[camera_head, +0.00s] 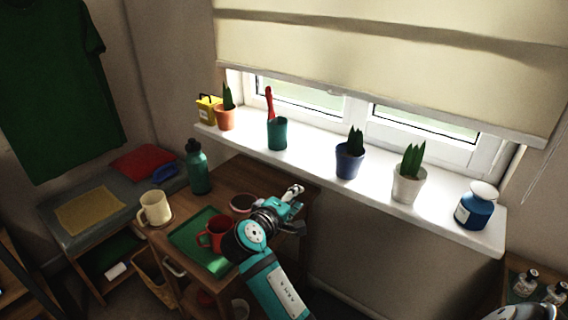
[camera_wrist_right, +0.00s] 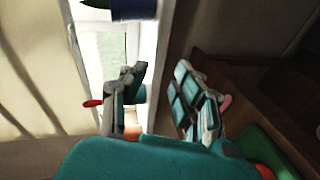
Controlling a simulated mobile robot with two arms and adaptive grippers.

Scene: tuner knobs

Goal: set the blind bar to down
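The cream blind (camera_head: 390,55) hangs over the window, and its pale bottom bar (camera_head: 480,126) runs across the upper panes. A strip of glass shows below the bar, above the sill. The blind also shows at the left of the right wrist view (camera_wrist_right: 35,75), where I cannot make out the bar clearly. My right gripper (camera_head: 299,208) is above the wooden table, below and in front of the sill, well apart from the bar. In the right wrist view its two fingers (camera_wrist_right: 163,98) are spread with nothing between them. My left gripper is not in view.
The white sill (camera_head: 318,152) holds a teal cup (camera_head: 277,134), a blue pot (camera_head: 348,162), a white pot (camera_head: 407,186) and a blue bottle (camera_head: 475,207). A red mug (camera_head: 214,233) and teal bottle (camera_head: 197,170) stand on the table. A cord (camera_head: 544,172) hangs at right.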

